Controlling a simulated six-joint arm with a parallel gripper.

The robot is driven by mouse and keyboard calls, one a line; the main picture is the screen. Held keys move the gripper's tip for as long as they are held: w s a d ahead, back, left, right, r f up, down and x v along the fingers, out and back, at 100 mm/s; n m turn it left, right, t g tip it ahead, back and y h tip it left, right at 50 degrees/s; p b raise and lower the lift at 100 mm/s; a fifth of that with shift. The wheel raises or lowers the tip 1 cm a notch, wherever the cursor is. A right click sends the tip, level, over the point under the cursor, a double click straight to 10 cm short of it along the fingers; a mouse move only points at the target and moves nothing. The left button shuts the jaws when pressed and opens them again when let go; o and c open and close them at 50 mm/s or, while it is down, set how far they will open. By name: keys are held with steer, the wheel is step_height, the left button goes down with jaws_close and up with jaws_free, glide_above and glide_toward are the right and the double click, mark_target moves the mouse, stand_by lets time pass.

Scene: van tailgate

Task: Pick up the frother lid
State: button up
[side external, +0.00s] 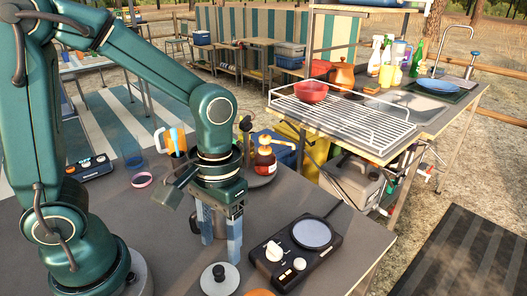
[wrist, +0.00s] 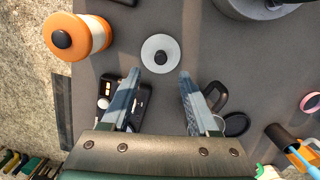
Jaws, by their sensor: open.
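The frother lid is most likely the flat grey disc with a black knob (side external: 220,280); it lies on the table near its front edge. It also shows in the wrist view (wrist: 151,63), just beyond my fingertips and roughly centred between them. My gripper (side external: 221,254) points down with its blue-grey fingers apart, above and slightly behind the disc. In the wrist view my gripper (wrist: 160,73) has nothing between its fingers. A metal jug with a dark handle (side external: 194,222) stands behind the fingers, partly hidden.
A black appliance with a round plate and white knobs (side external: 300,252) sits right of the gripper. An orange canister with a black knob (wrist: 88,34) stands near the disc. Bare table lies left of the disc.

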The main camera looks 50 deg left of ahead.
mark_target(219, 269)
steer(key=shift+s+d+f, duration=0.1)
steer(key=shift+s+f, duration=0.2)
steer(key=shift+f, duration=0.35)
steer(key=shift+s+f, duration=0.15)
steer(key=shift+f, duration=1)
steer(key=shift+s+f, duration=0.15)
steer(key=shift+f, duration=0.95)
jaws_close()
